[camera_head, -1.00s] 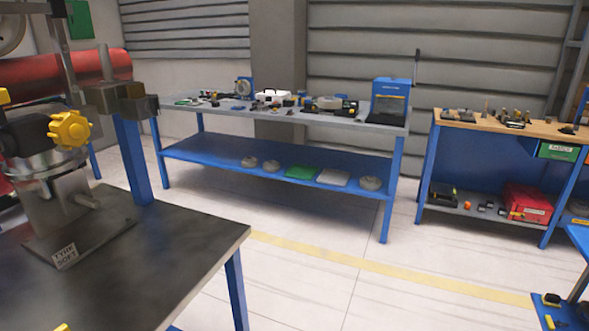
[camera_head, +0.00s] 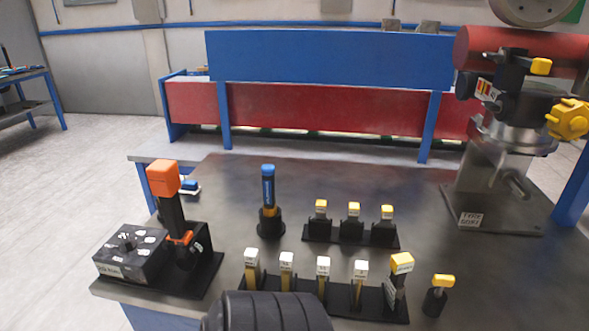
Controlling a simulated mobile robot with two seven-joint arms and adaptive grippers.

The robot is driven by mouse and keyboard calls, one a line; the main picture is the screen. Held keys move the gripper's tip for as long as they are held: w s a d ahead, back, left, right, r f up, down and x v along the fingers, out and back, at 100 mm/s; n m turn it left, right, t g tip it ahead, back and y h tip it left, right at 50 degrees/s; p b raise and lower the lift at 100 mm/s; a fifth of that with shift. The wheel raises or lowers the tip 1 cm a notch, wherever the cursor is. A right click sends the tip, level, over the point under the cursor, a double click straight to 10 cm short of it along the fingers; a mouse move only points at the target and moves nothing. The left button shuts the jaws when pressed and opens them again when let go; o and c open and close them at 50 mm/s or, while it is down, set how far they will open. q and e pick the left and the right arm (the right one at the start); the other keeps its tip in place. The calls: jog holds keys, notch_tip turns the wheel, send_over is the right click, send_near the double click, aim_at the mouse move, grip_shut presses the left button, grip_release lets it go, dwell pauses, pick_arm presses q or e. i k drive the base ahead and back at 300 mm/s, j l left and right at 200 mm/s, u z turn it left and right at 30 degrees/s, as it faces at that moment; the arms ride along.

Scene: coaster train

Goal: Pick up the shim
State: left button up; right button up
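No piece is clearly labelled as a shim. A front black rack (camera_head: 338,303) holds several upright thin gold-coloured strips with white tops, such as the left one (camera_head: 251,263), and a larger yellow-topped piece (camera_head: 401,264) at its right end. Behind it, a second black rack (camera_head: 350,239) holds three yellow-topped pieces, the middle one included (camera_head: 353,211). I cannot tell which of these is the shim. Neither of my grippers is recognisable in view. A dark ribbed shape at the bottom edge hides part of the front rack.
The dark table (camera_head: 320,178) also carries a blue-handled tool (camera_head: 268,188) in a stand, an orange-topped tool (camera_head: 163,178) beside a black box (camera_head: 129,254), a small yellow-topped piece (camera_head: 441,290), and a large fixture (camera_head: 500,165) at right. The table's middle is mostly clear.

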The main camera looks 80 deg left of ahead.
aim_at(252, 256)
jog(key=k+j+u, duration=0.1)
jog(key=u, duration=1.7)
